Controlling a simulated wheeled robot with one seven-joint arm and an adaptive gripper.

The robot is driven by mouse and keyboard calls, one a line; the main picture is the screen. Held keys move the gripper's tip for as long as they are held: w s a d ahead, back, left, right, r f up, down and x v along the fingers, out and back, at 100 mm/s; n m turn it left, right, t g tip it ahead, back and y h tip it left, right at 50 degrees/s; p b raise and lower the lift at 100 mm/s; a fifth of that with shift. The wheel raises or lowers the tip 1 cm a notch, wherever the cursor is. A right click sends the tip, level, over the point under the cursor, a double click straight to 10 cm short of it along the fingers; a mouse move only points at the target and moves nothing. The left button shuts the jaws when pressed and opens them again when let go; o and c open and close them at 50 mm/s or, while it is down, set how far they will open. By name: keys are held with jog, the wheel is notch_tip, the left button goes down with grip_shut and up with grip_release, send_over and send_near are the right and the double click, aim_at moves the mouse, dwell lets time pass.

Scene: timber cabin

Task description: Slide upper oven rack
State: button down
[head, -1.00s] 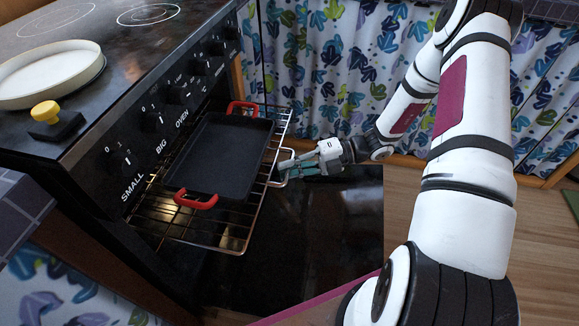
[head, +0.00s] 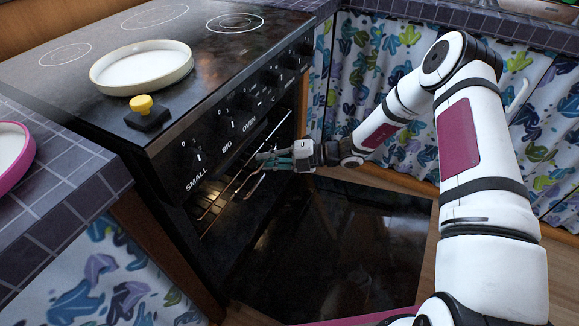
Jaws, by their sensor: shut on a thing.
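The upper oven rack (head: 215,205) is a wire rack lying mostly inside the oven (head: 185,150). Only its front bars and a small part of its front edge show below the control panel. My gripper (head: 266,160) is at the rack's front edge, just below the oven's knobs, shut on the rack. The exact contact of the fingers with the wire is too small to see clearly. The pan with red handles is not visible in the head view now.
The oven door (head: 335,250) hangs open and low in front of the oven. On the stove top are a round white dish (head: 142,68) and a yellow-knobbed black block (head: 146,113). A pink-rimmed plate (head: 14,150) is on the tiled counter (head: 65,180). Patterned curtains (head: 350,95) hang behind my arm.

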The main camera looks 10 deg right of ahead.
aim_at(250, 152)
jog(key=shift+w+a, duration=0.5)
jog(key=shift+a, duration=0.25)
jog(key=shift+w+a, duration=0.5)
jog(key=shift+a, duration=0.3)
jog(key=shift+w+a, duration=0.5)
jog(key=shift+a, duration=0.35)
jog(key=c, duration=1.7)
grip_release()
jog(key=shift+o, duration=0.2)
jog(key=v, duration=1.2)
jog(key=shift+r, duration=0.15)
